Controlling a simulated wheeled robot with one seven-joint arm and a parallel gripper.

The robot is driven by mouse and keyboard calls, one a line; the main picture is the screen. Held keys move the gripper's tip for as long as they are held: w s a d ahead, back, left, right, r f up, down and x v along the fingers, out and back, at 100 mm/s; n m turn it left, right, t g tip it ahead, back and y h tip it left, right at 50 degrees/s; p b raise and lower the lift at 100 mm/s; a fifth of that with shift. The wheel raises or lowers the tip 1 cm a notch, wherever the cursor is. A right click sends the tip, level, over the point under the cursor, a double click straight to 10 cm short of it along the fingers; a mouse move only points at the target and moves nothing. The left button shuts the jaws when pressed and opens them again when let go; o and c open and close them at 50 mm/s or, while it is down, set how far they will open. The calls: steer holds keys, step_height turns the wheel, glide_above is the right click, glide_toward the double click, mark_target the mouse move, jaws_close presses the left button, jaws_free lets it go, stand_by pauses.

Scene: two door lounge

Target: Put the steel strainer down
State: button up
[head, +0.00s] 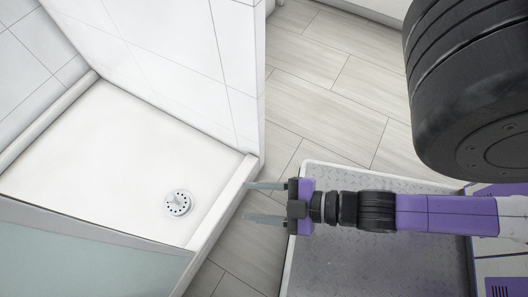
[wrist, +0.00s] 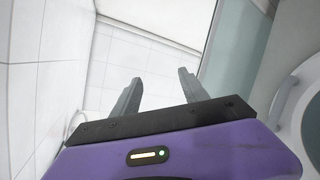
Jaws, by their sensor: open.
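The steel strainer (head: 178,204), a small round pale disc with dark holes and a short knob, lies on the white shower tray (head: 95,150) in the head view. It is near the tray's right side, inside the raised rim. My gripper (head: 245,201) is open and empty. Its two fingers point left, with their tips above the rim, to the right of the strainer and apart from it. In the wrist view my open fingers (wrist: 160,78) show nothing between them. I do not make out the strainer in that view.
A white tiled wall (head: 170,55) stands behind the shower tray. A frosted glass panel (head: 90,250) borders its front. Grey plank floor (head: 340,85) lies open beyond the wall. In the wrist view a pale rounded fixture with a handle (wrist: 285,98) is at the right.

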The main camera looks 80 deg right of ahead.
step_height(320, 180, up, 8)
steer(key=s+d+m, duration=0.1)
steer(key=m, duration=0.4)
steer(key=shift+s+f+m+t, duration=0.15)
steer(key=shift+s+m+t, duration=0.15)
steer(key=shift+s+m, duration=0.1)
step_height(320, 180, up, 35)
steer(key=p, duration=3.5)
steer(key=shift+f, duration=0.1)
steer(key=shift+c, duration=0.2)
steer(key=shift+c, duration=1)
